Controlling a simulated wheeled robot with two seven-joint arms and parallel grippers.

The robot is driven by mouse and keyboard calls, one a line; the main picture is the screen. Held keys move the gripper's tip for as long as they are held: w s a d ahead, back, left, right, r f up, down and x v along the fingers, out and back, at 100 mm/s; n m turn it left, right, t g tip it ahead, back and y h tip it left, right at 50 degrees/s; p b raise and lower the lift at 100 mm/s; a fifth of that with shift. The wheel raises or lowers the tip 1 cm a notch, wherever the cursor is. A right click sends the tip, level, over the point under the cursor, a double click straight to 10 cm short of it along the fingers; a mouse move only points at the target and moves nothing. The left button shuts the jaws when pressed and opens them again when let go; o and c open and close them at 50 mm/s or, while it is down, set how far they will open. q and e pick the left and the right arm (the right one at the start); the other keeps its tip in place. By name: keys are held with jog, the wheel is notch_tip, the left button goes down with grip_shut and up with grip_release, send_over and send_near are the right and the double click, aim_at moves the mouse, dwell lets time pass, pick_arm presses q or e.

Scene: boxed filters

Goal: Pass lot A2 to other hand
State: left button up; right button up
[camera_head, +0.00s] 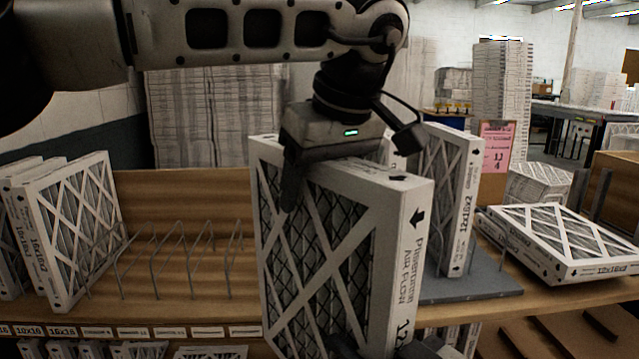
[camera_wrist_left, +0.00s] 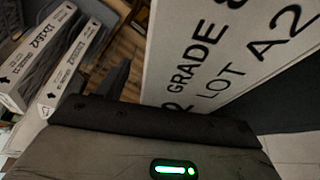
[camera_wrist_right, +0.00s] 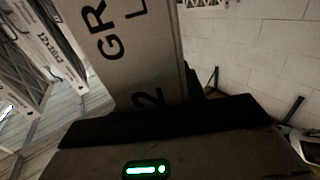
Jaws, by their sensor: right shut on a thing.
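The lot A2 filter (camera_head: 395,260) is a white-framed boxed filter with a mesh face, standing upright and tilted in the middle of the head view. Its edge reads GRADE and LOT A2 in the left wrist view (camera_wrist_left: 215,60); part of that print shows in the right wrist view (camera_wrist_right: 140,60). My left gripper (camera_head: 347,172) is over its top edge, jaws apart, one finger before the mesh face. In the left wrist view a gap shows between a finger and the filter. My right gripper (camera_head: 385,350) is shut on its lower part, mostly hidden at the bottom edge.
A wire rack (camera_head: 180,262) with empty slots stands on the wooden shelf, with filters (camera_head: 75,225) at its left. Behind the held filter, another filter (camera_head: 452,200) stands on a grey base (camera_head: 470,290). A filter lies flat (camera_head: 565,240) at right, near a pink sign (camera_head: 494,145).

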pick_arm(q)
jog(key=c, duration=1.1)
pick_arm(e)
jog(key=shift+r, duration=0.15)
jog(key=o, duration=1.2)
jog(key=shift+c, duration=0.2)
